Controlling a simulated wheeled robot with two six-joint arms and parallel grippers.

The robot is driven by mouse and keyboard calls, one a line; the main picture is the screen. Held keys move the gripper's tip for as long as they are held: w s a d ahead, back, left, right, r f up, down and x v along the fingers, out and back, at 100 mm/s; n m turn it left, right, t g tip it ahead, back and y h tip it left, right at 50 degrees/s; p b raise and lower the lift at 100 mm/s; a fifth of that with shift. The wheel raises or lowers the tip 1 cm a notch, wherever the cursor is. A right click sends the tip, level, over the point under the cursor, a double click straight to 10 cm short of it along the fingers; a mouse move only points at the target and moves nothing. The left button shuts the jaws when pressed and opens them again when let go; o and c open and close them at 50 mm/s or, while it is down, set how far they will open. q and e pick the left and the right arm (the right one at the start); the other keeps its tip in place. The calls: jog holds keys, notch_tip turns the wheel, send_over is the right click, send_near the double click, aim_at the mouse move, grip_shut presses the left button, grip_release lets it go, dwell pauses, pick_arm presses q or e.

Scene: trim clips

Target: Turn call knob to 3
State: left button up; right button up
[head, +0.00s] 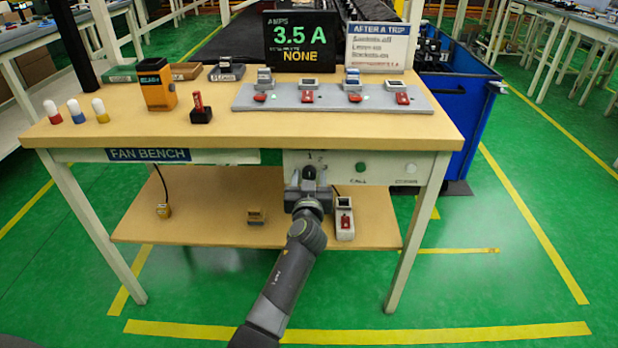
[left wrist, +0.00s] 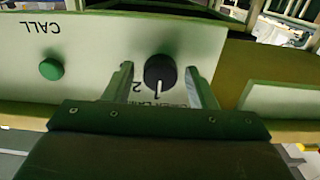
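The call knob (left wrist: 160,73) is a round black dial on the pale front panel of the bench. In the left wrist view, which is upside down, its white mark points to the picture's bottom, with a "2" printed just left of it. My left gripper (left wrist: 162,85) is open, with one finger on each side of the knob and a gap on both sides. In the head view my left gripper (head: 309,178) is in front of the panel and hides the knob; a "1" shows just above it. My right gripper is in neither view.
A green CALL button (head: 361,167) and a pale button (head: 411,168) sit right of the knob. The black display (head: 300,41) reads 3.5 A and NONE. A lower shelf (head: 205,200) holds a red-switched device (head: 344,219) near my arm.

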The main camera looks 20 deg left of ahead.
pick_arm(q)
jog(key=c, duration=0.8)
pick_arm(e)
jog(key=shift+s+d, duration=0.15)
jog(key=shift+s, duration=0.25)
pick_arm(q)
jog(key=m, duration=0.2)
jog(key=shift+m, duration=2.3)
jog(key=m, duration=0.3)
jog(key=shift+m, duration=0.7)
jog(key=shift+m+p, duration=0.8)
jog(key=shift+m, duration=1.7)
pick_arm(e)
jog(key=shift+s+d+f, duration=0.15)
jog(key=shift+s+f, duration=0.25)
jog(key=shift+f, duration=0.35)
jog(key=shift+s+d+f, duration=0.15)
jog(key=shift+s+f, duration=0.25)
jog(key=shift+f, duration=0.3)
